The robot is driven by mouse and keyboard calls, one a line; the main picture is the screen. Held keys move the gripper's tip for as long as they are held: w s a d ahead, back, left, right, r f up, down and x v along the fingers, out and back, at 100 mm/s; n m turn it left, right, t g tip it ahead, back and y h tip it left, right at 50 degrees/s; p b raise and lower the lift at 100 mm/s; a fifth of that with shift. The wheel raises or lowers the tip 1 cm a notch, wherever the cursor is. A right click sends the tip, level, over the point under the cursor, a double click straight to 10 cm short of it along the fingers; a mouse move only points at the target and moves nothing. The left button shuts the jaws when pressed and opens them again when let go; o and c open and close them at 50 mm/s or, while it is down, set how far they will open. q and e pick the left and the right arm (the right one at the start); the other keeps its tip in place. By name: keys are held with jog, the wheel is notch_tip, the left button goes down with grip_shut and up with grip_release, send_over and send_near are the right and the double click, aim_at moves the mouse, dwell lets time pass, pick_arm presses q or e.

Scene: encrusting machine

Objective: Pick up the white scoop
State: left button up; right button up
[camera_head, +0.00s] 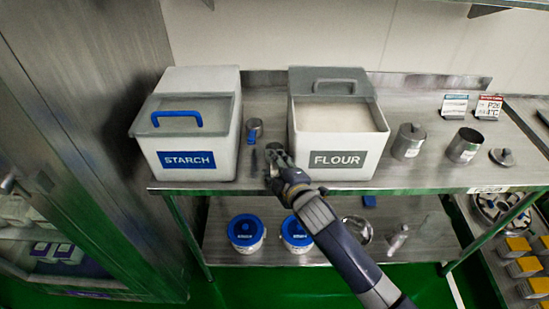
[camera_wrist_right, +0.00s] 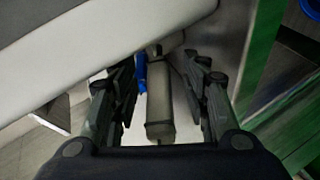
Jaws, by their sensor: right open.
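My right gripper (camera_head: 276,163) is at the front edge of the steel table, in the gap between the starch bin and the flour bin. In the right wrist view its jaws (camera_wrist_right: 160,74) are open. A pale grey-white handle (camera_wrist_right: 159,112), which looks like the white scoop's, lies lengthwise between the fingers, with a gap visible on both sides. A blue part (camera_wrist_right: 141,72) lies close beside it, near the left finger. In the head view my gripper covers most of this spot. A small grey scoop or cup (camera_head: 254,125) with a blue part stands just behind and left.
The starch bin (camera_head: 187,142) stands left and the flour bin (camera_head: 337,144) right, leaving a narrow gap. Metal canisters (camera_head: 407,143) stand farther right. Blue-lidded tubs (camera_head: 246,232) sit on the lower shelf.

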jog(key=shift+c, duration=0.6)
grip_shut()
jog(key=shift+r, duration=0.15)
notch_tip(320, 180, up, 28)
jog(key=b, duration=0.1)
jog(key=c, duration=0.6)
grip_release()
jog(key=shift+c, duration=0.2)
grip_shut()
